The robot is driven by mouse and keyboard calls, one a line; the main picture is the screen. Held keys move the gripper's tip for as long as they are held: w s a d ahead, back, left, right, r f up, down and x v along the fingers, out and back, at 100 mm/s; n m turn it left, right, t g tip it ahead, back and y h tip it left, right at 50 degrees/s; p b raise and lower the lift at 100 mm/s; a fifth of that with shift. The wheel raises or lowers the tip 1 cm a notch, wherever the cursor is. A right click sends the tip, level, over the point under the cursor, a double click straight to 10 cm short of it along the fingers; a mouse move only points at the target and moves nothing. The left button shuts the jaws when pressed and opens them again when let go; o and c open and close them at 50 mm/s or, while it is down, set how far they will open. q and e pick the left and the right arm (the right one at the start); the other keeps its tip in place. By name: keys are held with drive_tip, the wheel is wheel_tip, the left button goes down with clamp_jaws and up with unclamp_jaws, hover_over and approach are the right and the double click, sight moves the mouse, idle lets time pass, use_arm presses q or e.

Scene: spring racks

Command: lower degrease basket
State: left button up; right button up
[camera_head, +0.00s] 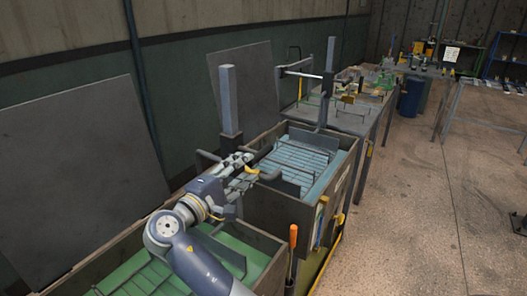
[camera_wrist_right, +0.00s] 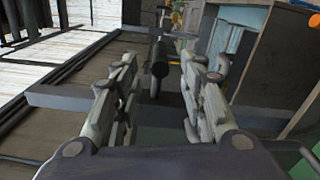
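My right gripper (camera_head: 244,166) is above the wall between the green tank (camera_head: 262,238) and the light-blue tank (camera_head: 345,150), beside a grey post (camera_head: 230,100). In the wrist view, my right gripper (camera_wrist_right: 160,90) has its two fingers apart. A dark round bar (camera_wrist_right: 159,60) shows in the gap between them; I cannot tell whether they touch it. A slatted basket (camera_head: 296,160) with grey bars sits in the light-blue tank. Dark rods of another rack show in the green tank, partly behind my arm. No label tells which is the degrease basket. My left gripper is out of view.
A dark panel (camera_head: 80,170) leans on the wall at left. A second post (camera_head: 330,70) stands behind the light-blue tank. An orange-handled tool (camera_head: 293,238) hangs at the tank's front. A blue barrel (camera_head: 411,97) stands farther back. The floor (camera_head: 420,210) at right is mostly clear.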

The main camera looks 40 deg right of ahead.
sight(259, 156)
drive_tip(key=p+x, duration=0.1)
drive_tip(key=x, duration=0.4)
drive_tip(key=shift+d+r, duration=0.1)
drive_tip(key=shift+r, duration=0.1)
drive_tip(key=p+x, duration=0.1)
drive_tip(key=x, duration=0.2)
drive_tip(key=shift+f, duration=0.15)
drive_tip(key=shift+d, duration=0.15)
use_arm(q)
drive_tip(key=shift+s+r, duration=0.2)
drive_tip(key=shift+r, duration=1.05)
use_arm(e)
drive_tip(key=shift+w, duration=0.1)
drive_tip(key=c, duration=0.8)
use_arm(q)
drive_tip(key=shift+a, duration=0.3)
use_arm(e)
clamp_jaws()
